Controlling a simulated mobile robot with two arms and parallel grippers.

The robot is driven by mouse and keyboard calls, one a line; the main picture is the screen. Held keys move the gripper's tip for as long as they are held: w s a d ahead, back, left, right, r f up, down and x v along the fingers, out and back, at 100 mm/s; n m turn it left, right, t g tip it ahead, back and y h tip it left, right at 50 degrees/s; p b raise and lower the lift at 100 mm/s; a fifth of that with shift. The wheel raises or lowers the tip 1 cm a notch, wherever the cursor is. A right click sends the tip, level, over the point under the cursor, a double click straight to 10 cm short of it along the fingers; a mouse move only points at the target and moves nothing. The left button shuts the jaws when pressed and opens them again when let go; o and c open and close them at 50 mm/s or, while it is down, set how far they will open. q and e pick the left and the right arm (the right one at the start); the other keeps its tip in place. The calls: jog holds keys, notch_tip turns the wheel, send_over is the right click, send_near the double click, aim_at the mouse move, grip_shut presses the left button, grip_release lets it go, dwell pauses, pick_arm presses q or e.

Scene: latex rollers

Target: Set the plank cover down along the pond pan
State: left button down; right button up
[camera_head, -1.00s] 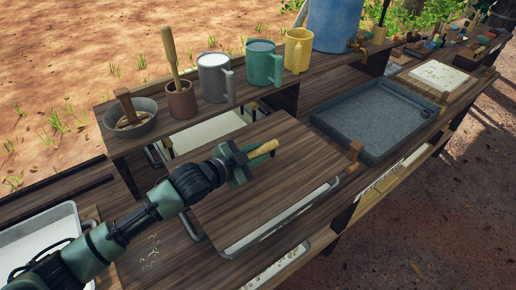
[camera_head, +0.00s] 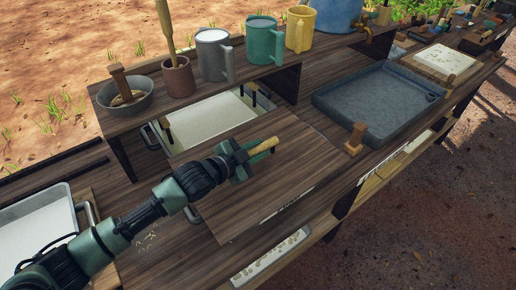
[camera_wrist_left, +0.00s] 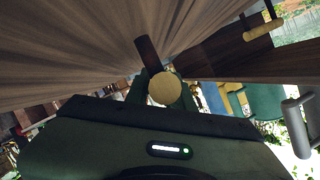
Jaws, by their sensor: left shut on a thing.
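The plank cover (camera_head: 290,165) is a broad dark-brown board in the middle of the head view, over the bench. My left gripper (camera_head: 245,158) is shut on its light wooden handle (camera_head: 263,146). In the wrist view the handle's round end (camera_wrist_left: 164,88) sits between the fingers, and the plank's grain (camera_wrist_left: 90,50) fills the upper left. A metal-rimmed pan with pale contents, apparently the pond pan (camera_head: 205,122), shows behind the plank, under the shelf; its near part is hidden. I cannot tell whether the plank touches anything below. My right gripper is not in view.
A raised shelf behind holds a grey bowl (camera_head: 126,95), a brown pot (camera_head: 178,78) and several mugs. A dark grey basin (camera_head: 375,105) stands to the right, with a small wooden block (camera_head: 355,138) by its near corner. A white tray (camera_head: 35,225) lies at left.

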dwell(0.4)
pick_arm(q)
jog(key=shift+f, duration=0.3)
jog(key=c, duration=1.1)
grip_release()
jog(key=shift+f, duration=0.1)
jog(key=shift+a, duration=0.1)
jog(key=b+v, duration=0.1)
jog(key=v, duration=0.6)
jog(key=shift+s+a, duration=0.15)
jog(key=shift+s, duration=0.15)
